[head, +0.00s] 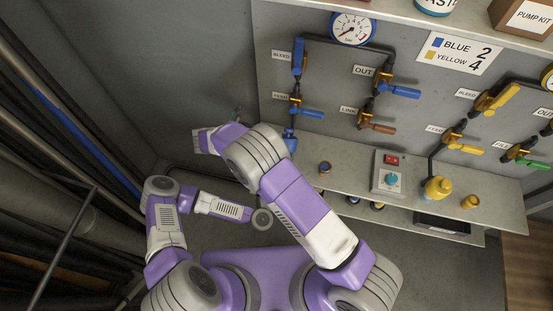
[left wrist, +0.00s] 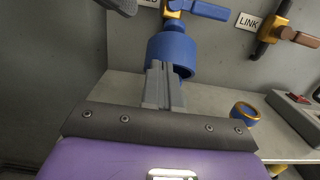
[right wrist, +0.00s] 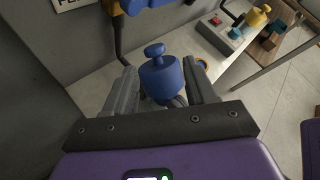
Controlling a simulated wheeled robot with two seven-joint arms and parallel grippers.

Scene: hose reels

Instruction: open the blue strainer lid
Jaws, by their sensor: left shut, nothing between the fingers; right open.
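The blue strainer (right wrist: 160,78) stands upright at the left end of the shelf, with its knobbed lid (right wrist: 154,50) on top, and it shows small in the head view (head: 290,140). My right gripper (right wrist: 160,80) is open, with a finger on each side of the strainer; contact cannot be told. My left gripper (left wrist: 165,72) is shut and empty, its fingertips in front of the strainer's blue body (left wrist: 170,48) in the left wrist view. I cannot tell whether they touch it. In the head view my right arm hides most of both grippers.
The shelf (head: 335,155) carries a blue gold-rimmed port (head: 325,167), a switch box (head: 389,172) and a yellow strainer (head: 437,188). Blue-handled valves (head: 307,113) jut from the panel above the blue strainer. Long pipes (head: 60,115) stand at the left. My arms cross close together.

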